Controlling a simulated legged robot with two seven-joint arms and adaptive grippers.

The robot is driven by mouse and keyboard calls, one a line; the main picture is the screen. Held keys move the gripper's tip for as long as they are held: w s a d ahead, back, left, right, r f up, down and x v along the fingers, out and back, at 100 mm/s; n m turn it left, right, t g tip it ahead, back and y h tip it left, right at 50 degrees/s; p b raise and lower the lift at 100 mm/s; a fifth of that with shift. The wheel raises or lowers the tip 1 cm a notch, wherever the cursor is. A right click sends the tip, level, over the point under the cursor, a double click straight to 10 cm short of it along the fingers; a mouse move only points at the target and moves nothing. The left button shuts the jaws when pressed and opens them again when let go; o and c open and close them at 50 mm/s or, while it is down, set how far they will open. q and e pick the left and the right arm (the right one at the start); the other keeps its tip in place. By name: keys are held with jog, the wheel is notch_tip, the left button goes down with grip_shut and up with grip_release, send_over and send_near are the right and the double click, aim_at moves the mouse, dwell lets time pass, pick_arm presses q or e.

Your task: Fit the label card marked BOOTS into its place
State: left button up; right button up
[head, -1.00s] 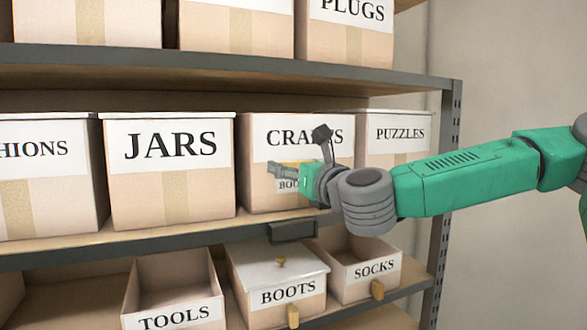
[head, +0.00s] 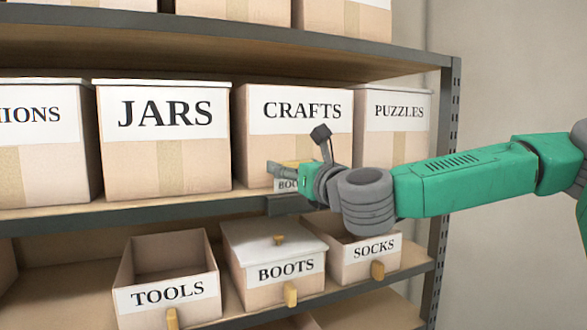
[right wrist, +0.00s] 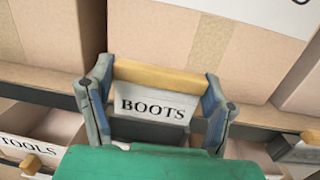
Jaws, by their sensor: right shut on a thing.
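The label card marked BOOTS (right wrist: 152,104) is white with a wooden bar along its top edge. My right gripper (right wrist: 160,78) is shut on it, with one finger at each end of the bar. In the head view the right gripper (head: 287,172) and the card (head: 286,185) are in front of the CRAFTS box, just above a dark holder (head: 288,206) on the shelf's front edge. In the wrist view dark grey shows behind and below the card; I cannot tell whether the card touches the holder. My left gripper is not in view.
The CRAFTS box (head: 300,112), JARS box (head: 165,135) and PUZZLES box (head: 395,112) stand on the shelf (head: 150,213). Below are an open TOOLS bin (head: 167,290), a lidded BOOTS box (head: 280,270) and a SOCKS bin (head: 374,250). The wall at right is bare.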

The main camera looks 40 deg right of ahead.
aim_at(292, 187)
jog(key=shift+a, duration=0.25)
jog(key=shift+a, duration=0.1)
jog(key=shift+s, duration=0.1)
dwell(0.5)
jog(key=shift+b, duration=0.45)
dwell(0.9)
jog(key=shift+f+b, duration=2.1)
jog(key=shift+b, duration=0.3)
jog(key=o, duration=1)
